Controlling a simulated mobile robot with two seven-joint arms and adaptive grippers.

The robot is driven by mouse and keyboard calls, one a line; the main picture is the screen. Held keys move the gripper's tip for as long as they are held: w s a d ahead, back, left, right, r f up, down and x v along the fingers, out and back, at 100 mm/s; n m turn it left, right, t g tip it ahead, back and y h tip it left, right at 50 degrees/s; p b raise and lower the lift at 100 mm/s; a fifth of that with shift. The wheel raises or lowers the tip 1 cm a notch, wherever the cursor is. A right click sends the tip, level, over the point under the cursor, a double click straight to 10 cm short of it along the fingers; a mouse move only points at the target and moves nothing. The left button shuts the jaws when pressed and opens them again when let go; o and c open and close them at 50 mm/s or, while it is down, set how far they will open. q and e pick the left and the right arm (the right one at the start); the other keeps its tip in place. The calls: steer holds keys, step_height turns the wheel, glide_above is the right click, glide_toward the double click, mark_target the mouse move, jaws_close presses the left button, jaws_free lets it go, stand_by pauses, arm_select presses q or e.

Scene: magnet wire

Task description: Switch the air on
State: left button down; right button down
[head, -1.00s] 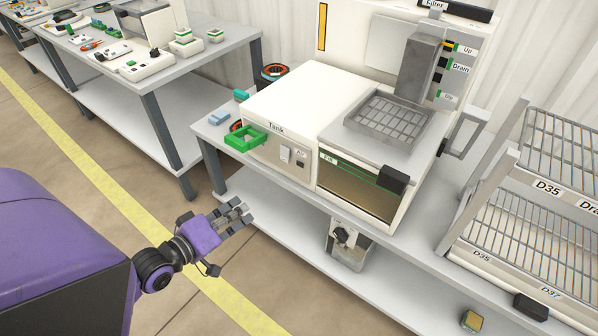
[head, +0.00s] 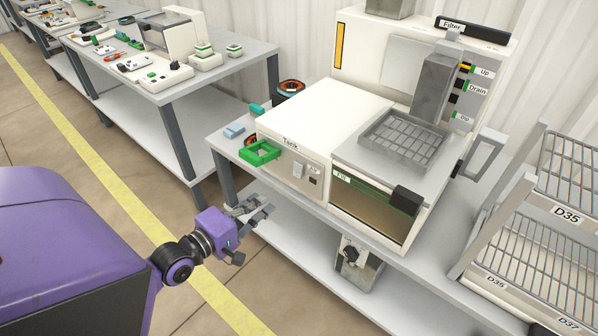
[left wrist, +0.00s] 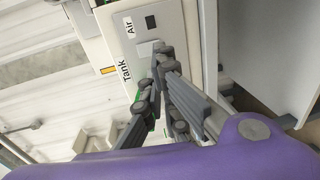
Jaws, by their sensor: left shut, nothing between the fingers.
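The white tank unit (head: 300,115) stands on the grey bench, labelled "Tank" on its front. Its front panel has a light rocker switch (head: 298,170) beside an "Air" label and a small dark square below that label. In the left wrist view the switch (left wrist: 147,50) lies near the "Air" label (left wrist: 129,26), partly behind my fingers. My left gripper (head: 262,208) is shut and empty, in front of and below the panel. In the left wrist view its fingers (left wrist: 152,76) point toward the panel; contact cannot be told. My right gripper is not in view.
A green open tray (head: 260,153) sits at the bench's left corner, close above my left gripper. A glass-fronted bath (head: 370,203) with a dark handle is right of the panel. Wire racks (head: 515,235) stand at right. Floor is clear at left.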

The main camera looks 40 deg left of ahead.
mark_target(297, 177)
arm_select(q)
steer(key=w, duration=0.4)
steer(key=w+f, duration=0.1)
steer(key=w, duration=0.3)
steer(key=w+d, duration=0.1)
steer(key=w, duration=0.2)
steer(key=shift+w+f+b, duration=0.35)
steer(key=shift+w+b, duration=0.05)
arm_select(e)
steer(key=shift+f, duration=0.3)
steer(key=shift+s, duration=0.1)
